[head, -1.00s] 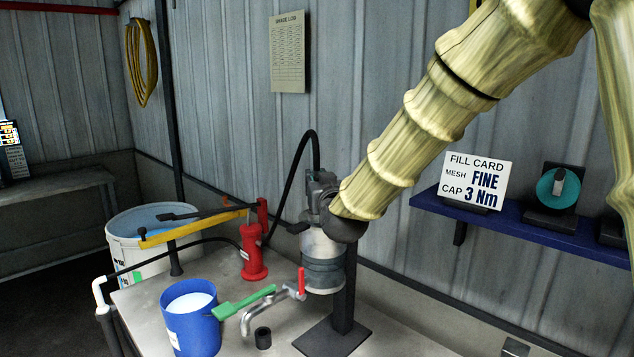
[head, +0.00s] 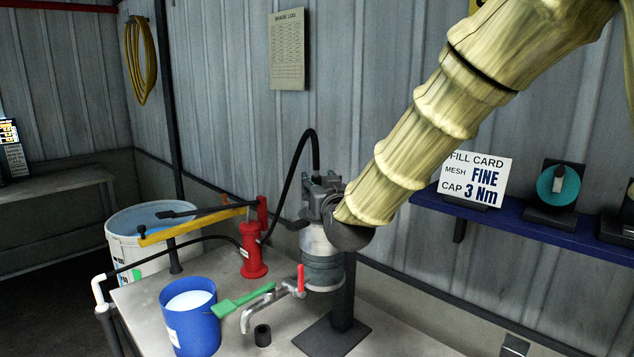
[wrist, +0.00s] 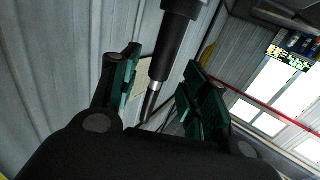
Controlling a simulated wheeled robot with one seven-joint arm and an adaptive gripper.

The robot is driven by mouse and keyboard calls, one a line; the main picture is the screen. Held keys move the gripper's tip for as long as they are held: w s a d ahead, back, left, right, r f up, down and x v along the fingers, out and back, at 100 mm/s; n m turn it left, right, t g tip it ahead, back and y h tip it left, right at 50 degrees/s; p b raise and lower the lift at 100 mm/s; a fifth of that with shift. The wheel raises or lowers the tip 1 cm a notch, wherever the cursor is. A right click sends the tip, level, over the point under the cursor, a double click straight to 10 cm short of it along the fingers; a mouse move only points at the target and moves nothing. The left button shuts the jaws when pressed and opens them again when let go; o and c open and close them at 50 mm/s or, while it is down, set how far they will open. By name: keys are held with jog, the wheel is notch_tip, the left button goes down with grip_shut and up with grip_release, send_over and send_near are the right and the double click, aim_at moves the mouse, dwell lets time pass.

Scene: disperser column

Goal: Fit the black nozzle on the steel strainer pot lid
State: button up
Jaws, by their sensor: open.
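The steel strainer pot (head: 322,270) hangs on a dark post above the bench, with a red-handled tap at its lower left. My gripper (head: 322,185) is above the pot and hides its lid. A black hose (head: 300,160) arches over and comes down at my gripper. In the wrist view, the black nozzle (wrist: 172,58) lies between the spread fingers of my gripper (wrist: 158,88), with gaps beside it and its thin end farther off. My gripper is open. Whether the nozzle touches the lid is hidden.
A blue bucket (head: 190,335), green brush (head: 240,301) and small black ring (head: 262,335) are on the bench left of the pot. A red pump (head: 253,250) with a yellow lever stands behind. A blue shelf (head: 540,229) with a fill card is on the right.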

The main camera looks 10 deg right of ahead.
jog(key=s, duration=0.9)
jog(key=shift+w, duration=0.1)
